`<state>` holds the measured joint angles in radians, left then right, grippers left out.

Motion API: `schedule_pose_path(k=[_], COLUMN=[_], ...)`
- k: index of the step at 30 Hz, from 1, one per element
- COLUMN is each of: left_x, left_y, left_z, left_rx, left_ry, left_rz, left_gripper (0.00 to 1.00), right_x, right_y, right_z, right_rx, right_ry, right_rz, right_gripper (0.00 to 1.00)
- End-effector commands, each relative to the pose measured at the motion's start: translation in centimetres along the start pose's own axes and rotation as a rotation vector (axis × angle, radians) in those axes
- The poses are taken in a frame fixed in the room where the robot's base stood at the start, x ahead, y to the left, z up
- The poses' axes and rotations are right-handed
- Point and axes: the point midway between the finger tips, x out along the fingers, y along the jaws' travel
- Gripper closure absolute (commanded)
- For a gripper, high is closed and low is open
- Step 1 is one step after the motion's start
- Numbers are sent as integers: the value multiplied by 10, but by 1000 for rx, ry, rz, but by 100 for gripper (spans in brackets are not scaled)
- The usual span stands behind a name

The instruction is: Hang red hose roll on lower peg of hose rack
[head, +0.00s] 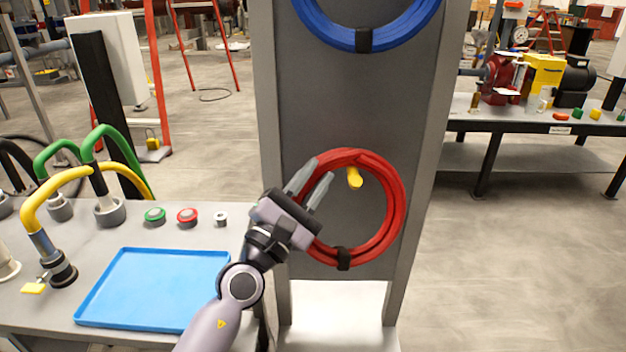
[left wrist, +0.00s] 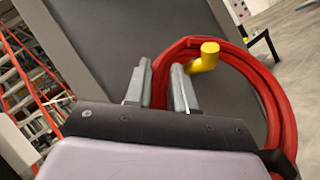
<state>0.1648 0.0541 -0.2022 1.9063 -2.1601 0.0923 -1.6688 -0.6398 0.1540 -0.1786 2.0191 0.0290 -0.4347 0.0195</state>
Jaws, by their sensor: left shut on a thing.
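The red hose roll (head: 396,205) is a round coil with a black strap at its bottom, in front of the lower part of the grey hose rack (head: 420,150). The yellow lower peg (head: 354,178) shows inside the ring, just below its top. It also shows in the left wrist view (left wrist: 205,57), where its upturned tip overlaps the red hose (left wrist: 268,80). My left gripper (head: 318,180) is shut on the upper left part of the coil. I cannot tell whether the coil touches the peg. My right gripper is not in view.
A blue hose roll (head: 365,38) hangs higher on the rack. At left a table holds a blue tray (head: 150,290), buttons and green and yellow hoses (head: 55,185). A bench (head: 545,125) with a pump stands at right. The floor between is clear.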

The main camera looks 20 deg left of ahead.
Motion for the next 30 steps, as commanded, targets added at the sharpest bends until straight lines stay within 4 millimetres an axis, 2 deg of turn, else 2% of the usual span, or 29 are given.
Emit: schedule_pose_path(k=[12,13,15,26,30], left_x=[-1,-2,-1,-2,-12], left_y=[-1,-1,-1,-3,-3], left_z=[-5,-5,-5,-4,-5], left_rx=[6,6,6,4,4], left_ry=[10,10,10,9,8], left_rz=[-4,-4,-4,-9,-8], left_gripper=[100,66,46,46,46], right_x=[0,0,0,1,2], right_y=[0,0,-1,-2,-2], right_z=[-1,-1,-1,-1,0], right_rx=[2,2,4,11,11], right_ry=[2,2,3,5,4], right_rz=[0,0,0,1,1], right_gripper=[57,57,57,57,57])
